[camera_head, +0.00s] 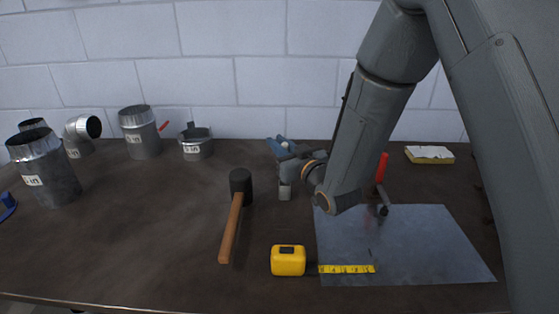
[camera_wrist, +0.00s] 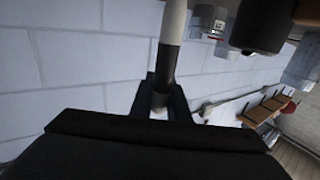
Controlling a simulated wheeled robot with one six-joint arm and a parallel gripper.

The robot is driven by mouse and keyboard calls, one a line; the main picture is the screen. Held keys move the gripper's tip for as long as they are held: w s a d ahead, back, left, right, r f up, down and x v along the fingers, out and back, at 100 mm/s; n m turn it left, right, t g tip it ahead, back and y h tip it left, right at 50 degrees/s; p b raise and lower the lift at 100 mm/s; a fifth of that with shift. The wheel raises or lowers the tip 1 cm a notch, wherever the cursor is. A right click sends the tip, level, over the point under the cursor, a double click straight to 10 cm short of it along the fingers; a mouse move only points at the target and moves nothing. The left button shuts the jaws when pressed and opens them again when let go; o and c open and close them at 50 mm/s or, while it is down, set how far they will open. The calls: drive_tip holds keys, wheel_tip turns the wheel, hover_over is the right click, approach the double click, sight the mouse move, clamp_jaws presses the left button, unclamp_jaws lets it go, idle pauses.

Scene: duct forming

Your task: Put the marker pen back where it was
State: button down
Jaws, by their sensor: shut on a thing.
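In the wrist view, my gripper (camera_wrist: 163,92) is shut on the marker pen (camera_wrist: 173,28), a slim stick with a pale upper part and a dark grey lower part. The dark part sits between the black jaws and the pale part runs out of the top of the picture. In the head view, my wrist hangs above the back middle of the bench, beside the mallet. The jaws and pen cannot be made out clearly there.
A mallet (camera_head: 232,222), a yellow tape measure (camera_head: 288,261) and a metal sheet (camera_head: 408,250) lie on the bench (camera_head: 140,245). A red-handled tool (camera_head: 382,167) stands by the sheet. Metal ducts (camera_head: 140,133) stand at the back left. A yellow-and-white block (camera_head: 430,155) lies back right.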

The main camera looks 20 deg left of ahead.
drive_tip(key=shift+f+p, duration=0.45)
drive_tip(key=shift+f, duration=1.95)
drive_tip(key=shift+f, duration=0.15)
drive_tip(key=c, duration=1.7)
unclamp_jaws()
drive_tip(key=b+v, duration=0.2)
drive_tip(key=v, duration=1)
drive_tip(key=shift+r+b, duration=0.2)
drive_tip(key=shift+b, duration=0.2)
